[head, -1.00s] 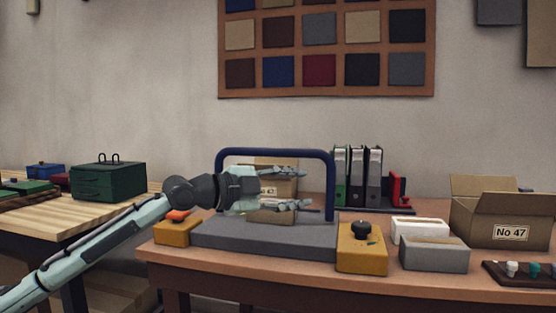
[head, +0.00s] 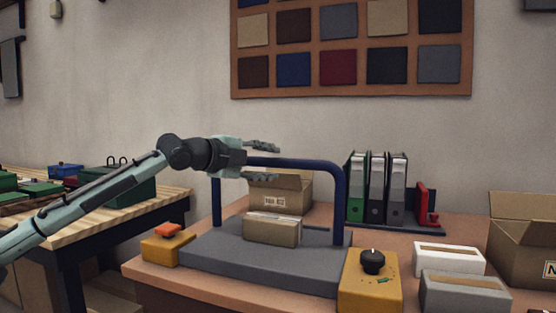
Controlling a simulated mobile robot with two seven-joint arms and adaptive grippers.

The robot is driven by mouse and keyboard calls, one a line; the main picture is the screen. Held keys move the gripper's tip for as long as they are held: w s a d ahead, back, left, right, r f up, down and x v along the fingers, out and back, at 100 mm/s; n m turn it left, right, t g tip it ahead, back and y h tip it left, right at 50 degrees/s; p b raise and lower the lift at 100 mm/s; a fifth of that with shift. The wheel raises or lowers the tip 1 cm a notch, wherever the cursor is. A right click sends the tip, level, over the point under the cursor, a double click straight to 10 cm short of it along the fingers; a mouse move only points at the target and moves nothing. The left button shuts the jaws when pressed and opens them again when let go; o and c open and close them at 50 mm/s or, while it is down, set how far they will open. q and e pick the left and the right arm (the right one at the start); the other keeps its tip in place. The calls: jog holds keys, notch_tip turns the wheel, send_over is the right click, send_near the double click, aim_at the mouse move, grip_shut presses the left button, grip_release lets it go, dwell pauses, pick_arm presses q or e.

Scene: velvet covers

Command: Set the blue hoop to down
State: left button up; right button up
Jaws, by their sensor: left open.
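The blue hoop (head: 296,162) stands upright over a grey base plate (head: 260,272) on the table, its two legs at the left and right of the plate. A tan block with a pale top (head: 272,230) lies on the plate under the hoop. My left gripper (head: 263,162) is open, its fingers pointing right, one above and one below the level of the hoop's top bar near its left part. I cannot tell whether it touches the bar. My right gripper is not in view.
A yellow box with an orange button (head: 168,243) sits left of the plate, and a yellow box with a black knob (head: 371,285) sits right. Behind are a cardboard box (head: 294,192) and binders (head: 377,190). White (head: 448,259) and grey (head: 465,294) trays stand at right.

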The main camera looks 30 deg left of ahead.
aim_at(273, 163)
pick_arm(q)
jog(key=shift+x, duration=1.6)
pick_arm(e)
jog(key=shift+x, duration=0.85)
pick_arm(q)
jog(key=shift+c, duration=0.4)
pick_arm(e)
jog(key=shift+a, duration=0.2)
pick_arm(q)
grip_shut()
